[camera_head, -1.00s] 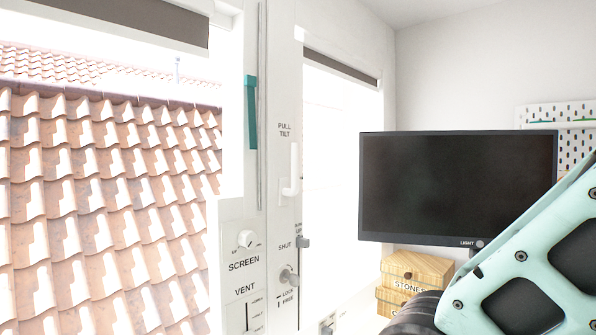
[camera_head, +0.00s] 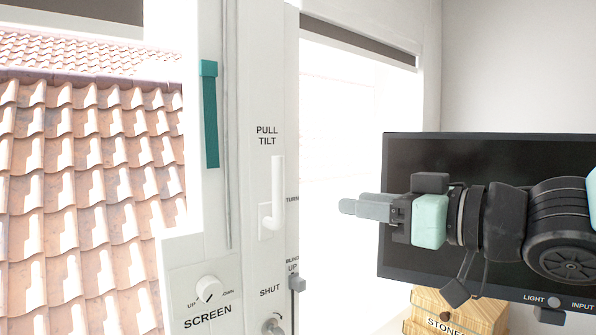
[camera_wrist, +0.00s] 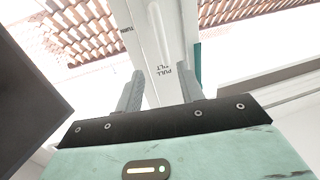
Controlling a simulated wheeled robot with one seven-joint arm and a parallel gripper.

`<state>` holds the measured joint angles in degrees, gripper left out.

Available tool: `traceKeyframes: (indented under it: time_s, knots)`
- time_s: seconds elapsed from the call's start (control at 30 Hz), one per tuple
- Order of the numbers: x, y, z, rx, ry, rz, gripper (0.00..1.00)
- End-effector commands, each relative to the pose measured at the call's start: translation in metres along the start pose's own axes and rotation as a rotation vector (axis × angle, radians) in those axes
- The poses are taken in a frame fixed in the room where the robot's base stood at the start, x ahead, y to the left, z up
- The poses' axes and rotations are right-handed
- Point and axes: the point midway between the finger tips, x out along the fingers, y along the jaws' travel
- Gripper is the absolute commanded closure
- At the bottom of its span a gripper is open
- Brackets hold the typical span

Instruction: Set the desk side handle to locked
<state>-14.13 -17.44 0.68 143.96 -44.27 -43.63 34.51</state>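The white L-shaped handle (camera_head: 278,185) is on the white window frame in the head view. Its lever points up from its base, towards the words PULL TILT; SHUT is printed below and TURN to its right. My gripper (camera_head: 365,207) is to the right of the handle, apart from it, with its fingers pointing left. In the wrist view, my gripper (camera_wrist: 162,76) has its two grey fingers spread with nothing between them.
A dark monitor (camera_head: 400,258) stands behind my arm, with wooden boxes (camera_head: 480,316) below it. The frame also carries a SCREEN knob (camera_head: 208,289), a blind slider (camera_head: 297,284), a lower knob (camera_head: 273,326) cut by the picture edge, and a teal strip (camera_head: 210,115).

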Motion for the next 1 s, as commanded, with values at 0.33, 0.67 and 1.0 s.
traceKeyframes:
  time_s: [0.33, 0.67, 1.0]
  knots:
    - [0.023, -0.004, -0.012, 0.001, 0.033, -0.032, 0.62]
    - [0.087, -0.006, -0.016, 0.000, 0.033, -0.033, 0.62]
    - [0.147, -0.009, -0.018, -0.001, 0.034, -0.032, 0.62]
